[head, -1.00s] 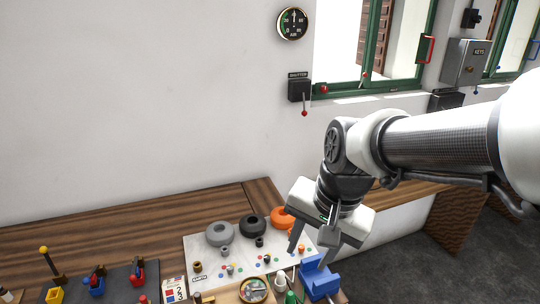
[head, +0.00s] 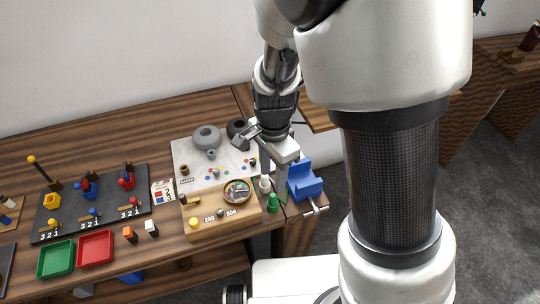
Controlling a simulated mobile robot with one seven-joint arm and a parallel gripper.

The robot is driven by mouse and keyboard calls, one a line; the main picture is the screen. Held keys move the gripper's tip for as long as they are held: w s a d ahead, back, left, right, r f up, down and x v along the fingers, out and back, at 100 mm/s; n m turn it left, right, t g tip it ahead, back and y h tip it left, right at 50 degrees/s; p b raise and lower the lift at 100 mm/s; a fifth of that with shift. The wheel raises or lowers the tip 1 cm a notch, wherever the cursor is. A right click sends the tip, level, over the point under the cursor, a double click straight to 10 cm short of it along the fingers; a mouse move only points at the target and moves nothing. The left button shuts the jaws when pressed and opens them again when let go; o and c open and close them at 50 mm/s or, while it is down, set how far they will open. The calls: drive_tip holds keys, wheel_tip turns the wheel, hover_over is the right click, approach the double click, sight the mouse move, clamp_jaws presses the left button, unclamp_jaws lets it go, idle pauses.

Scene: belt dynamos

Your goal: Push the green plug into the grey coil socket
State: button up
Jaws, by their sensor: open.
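The grey coil (head: 206,136) is a thick ring on the white board at the back of the bench. A small grey socket (head: 211,154) stands just in front of it, with its top clear. The green plug (head: 273,203) appears to be the small green piece at the right end of the wooden block, beside the blue vise. My gripper (head: 266,158) is open and looks empty. It hangs over the right part of the white board, right of the grey socket and above and behind the green plug, apart from both.
The black coil (head: 237,129) is partly covered by my gripper. A white piece (head: 264,184) and the blue vise (head: 304,181) stand close to the green plug. A wooden block (head: 222,212) lies in front of the white board (head: 190,160). Green and red trays (head: 96,249) sit at left.

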sight(272, 195)
wheel_tip(272, 195, down, 10)
drive_tip(key=shift+f+b, duration=0.15)
drive_tip(key=shift+b, duration=0.65)
clamp_jaws()
drive_tip(key=shift+r+p, duration=1.9)
drive_tip(key=shift+r, duration=0.4)
